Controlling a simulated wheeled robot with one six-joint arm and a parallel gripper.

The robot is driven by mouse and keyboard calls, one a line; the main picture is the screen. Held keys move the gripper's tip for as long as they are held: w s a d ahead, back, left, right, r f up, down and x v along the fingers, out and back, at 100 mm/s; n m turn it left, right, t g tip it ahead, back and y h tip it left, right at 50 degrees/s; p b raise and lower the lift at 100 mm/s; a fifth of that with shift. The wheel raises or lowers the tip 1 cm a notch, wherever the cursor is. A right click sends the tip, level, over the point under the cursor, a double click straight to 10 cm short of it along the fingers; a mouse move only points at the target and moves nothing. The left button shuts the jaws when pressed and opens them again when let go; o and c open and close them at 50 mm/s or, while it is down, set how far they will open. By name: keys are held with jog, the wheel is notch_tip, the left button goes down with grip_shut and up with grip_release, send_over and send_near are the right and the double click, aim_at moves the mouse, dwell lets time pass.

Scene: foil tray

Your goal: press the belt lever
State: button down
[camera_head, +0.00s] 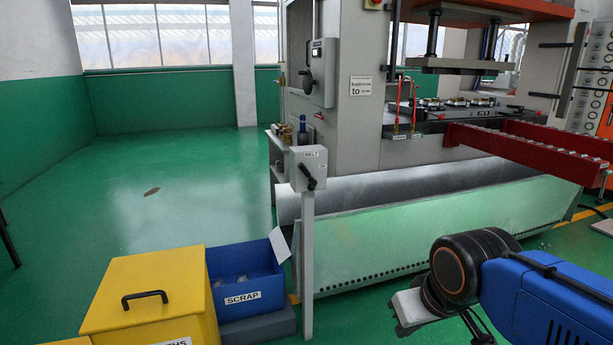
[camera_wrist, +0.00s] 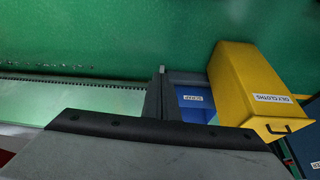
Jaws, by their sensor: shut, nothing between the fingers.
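The belt lever (camera_head: 309,178) is a small black handle on the front of a grey box labelled BELT (camera_head: 308,158), which tops a slim grey post. It points down and to the right in the head view. My gripper (camera_head: 408,314) is at the lower right, small and partly hidden by the black wrist joint. It is shut and empty, apart from the lever, lower and to its right. In the wrist view a grey body with a black edge, which looks like mine, fills the bottom. I cannot make out the lever there.
A long metal trough (camera_head: 435,222) runs behind the post. A blue SCRAP bin (camera_head: 252,297) and a yellow bin (camera_head: 150,297) stand at lower left. The press (camera_head: 352,120) and red rails (camera_head: 525,150) stand behind. Green floor is open at left.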

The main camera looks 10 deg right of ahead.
jog(key=w+d+r+n+h, duration=0.2)
jog(key=w+d+h, duration=0.1)
jog(key=w, duration=0.4)
jog(key=w+d+r+n+t+h, duration=0.1)
jog(key=w+d+r+n+h, duration=0.2)
jog(key=w, duration=0.4)
jog(key=w+d+r+n+h, duration=0.1)
jog(key=w+d+n+h, duration=0.1)
jog(key=w+h, duration=0.35)
jog(key=w+a+r+n+t+y, duration=0.2)
jog(key=w+a+n+t, duration=0.3)
jog(key=w+a, duration=0.6)
jog(key=w+a+r+n+t+y, duration=0.2)
jog(key=w+a+n+t, duration=0.4)
jog(key=w+a, duration=0.5)
jog(key=a+t+y, duration=0.1)
jog(key=a+t, duration=0.1)
jog(key=a, duration=0.3)
jog(key=shift+a+r+n, duration=0.25)
jog(key=shift+r+n, duration=0.05)
jog(key=shift+r, duration=0.05)
jog(key=shift+w, duration=0.1)
